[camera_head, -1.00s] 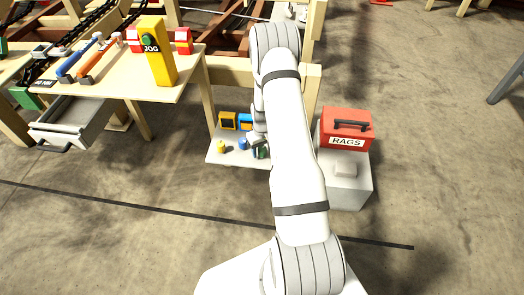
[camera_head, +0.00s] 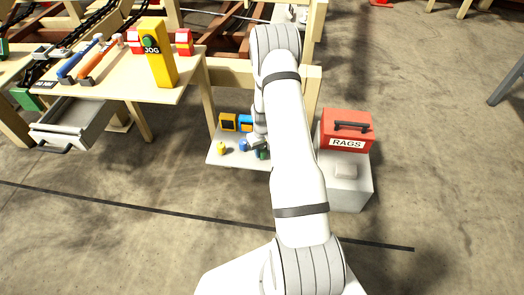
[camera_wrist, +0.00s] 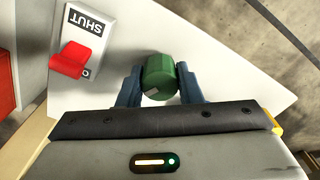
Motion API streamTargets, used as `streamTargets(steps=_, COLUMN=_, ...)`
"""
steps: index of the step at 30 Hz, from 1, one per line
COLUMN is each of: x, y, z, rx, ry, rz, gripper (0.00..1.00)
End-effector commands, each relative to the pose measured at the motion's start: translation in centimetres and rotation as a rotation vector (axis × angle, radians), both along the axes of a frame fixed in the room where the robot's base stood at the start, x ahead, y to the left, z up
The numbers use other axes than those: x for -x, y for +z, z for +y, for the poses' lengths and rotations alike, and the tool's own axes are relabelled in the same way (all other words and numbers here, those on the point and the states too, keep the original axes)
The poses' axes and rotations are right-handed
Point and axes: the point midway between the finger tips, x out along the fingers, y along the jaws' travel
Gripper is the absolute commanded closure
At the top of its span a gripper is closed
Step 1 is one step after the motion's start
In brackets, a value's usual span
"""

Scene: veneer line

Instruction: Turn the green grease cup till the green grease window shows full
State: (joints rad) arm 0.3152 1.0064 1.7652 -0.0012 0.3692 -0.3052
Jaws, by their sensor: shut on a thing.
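The green grease cup (camera_wrist: 158,76) is a short green cylinder with a pale patch on its side, seen in the wrist view. My gripper (camera_wrist: 160,84) has its two blue-grey fingers on either side of the cup and is shut on it. In the head view the green cup (camera_head: 263,154) shows only as a small dark green bit beside my arm. The green grease window is not visible in either view; my arm covers that part of the panel in the head view.
Yellow (camera_head: 221,148) and blue (camera_head: 243,145) cups stand on the pale panel (camera_head: 226,160), with yellow (camera_head: 228,122) and blue (camera_head: 246,123) windows behind. A red lever (camera_wrist: 72,62) sits by a SHUT label (camera_wrist: 86,22). A red RAGS box (camera_head: 347,129) stands right.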

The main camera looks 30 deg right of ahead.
Motion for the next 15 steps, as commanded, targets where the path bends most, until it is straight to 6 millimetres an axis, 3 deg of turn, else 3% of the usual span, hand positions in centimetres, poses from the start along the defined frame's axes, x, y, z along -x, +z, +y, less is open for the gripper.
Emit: streamTargets(steps=15, x=0.01, y=0.02, z=0.08, rx=-0.001, ry=-0.300, rz=0.002, gripper=0.91)
